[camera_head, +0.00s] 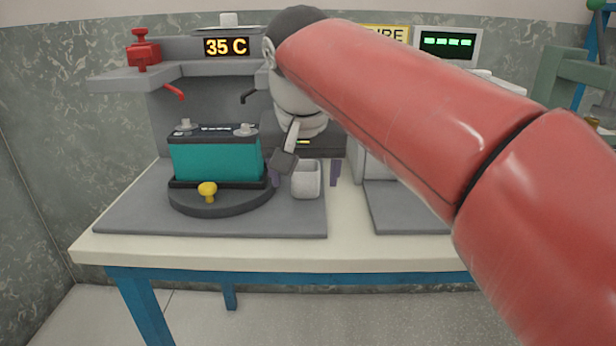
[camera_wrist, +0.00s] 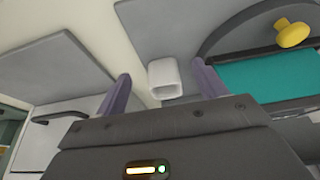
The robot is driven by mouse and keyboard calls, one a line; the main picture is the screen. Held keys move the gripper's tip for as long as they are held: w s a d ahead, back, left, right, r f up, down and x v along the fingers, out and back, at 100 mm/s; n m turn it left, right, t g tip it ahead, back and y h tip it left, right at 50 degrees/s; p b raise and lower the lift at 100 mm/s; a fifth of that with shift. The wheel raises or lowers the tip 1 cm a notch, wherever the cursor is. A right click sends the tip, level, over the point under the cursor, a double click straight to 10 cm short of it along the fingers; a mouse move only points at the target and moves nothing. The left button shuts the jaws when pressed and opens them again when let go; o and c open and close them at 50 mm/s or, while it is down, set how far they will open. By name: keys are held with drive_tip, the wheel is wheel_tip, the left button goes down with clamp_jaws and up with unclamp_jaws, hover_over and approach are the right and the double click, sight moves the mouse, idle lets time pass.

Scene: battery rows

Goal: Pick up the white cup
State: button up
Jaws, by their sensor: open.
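The white cup (camera_head: 306,180) stands upright on the grey mat (camera_head: 270,222), just right of the round turntable with the teal battery. In the wrist view the cup (camera_wrist: 165,80) shows between the two purple fingers. My gripper (camera_head: 305,174) is open, with one purple finger on each side of the cup in the head view. In the wrist view my gripper (camera_wrist: 163,86) has a gap between the cup and the left finger; the cup is closer to the right finger. I cannot tell whether that finger touches it.
The teal battery (camera_head: 216,158) sits on a dark turntable (camera_head: 222,200) with a yellow knob (camera_head: 207,189), close left of the cup. A grey pad (camera_head: 400,212) lies to the right. A grey shelf (camera_head: 130,77) with a red valve (camera_head: 142,50) stands behind. The table's front strip is clear.

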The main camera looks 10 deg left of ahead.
sight(306, 166)
drive_tip(key=w, duration=0.2)
drive_tip(key=w+a+p, duration=0.1)
drive_tip(key=w, duration=0.2)
drive_tip(key=shift+b+x, duration=0.3)
drive_tip(key=shift+x, duration=1.2)
drive_tip(key=c, duration=1.1)
drive_tip(key=shift+r+p, duration=0.35)
drive_tip(key=shift+p, duration=0.25)
